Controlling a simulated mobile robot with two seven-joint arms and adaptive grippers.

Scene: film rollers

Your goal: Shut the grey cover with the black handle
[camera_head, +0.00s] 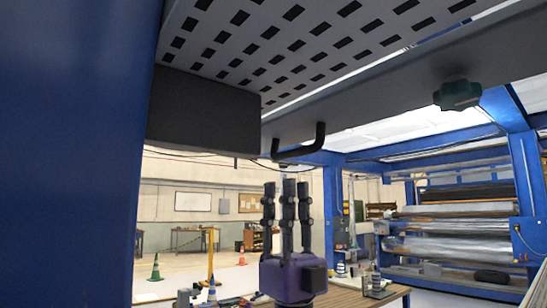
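The grey cover (390,80) is raised overhead and slants across the top of the camera_head view. Rows of dark slots mark its upper part. My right gripper (286,188) points upward below the handle in the picture, with a purple body and dark upright fingers. The fingers stand apart with nothing between them, and I see no contact with the handle. My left gripper is out of view.
A dark green knob (457,94) sits on the cover's right part. A blue frame post (75,150) fills the left side. A wooden bench (345,298) with small items lies below. Film rollers (458,240) stand at right. A traffic cone (156,268) stands on the floor behind.

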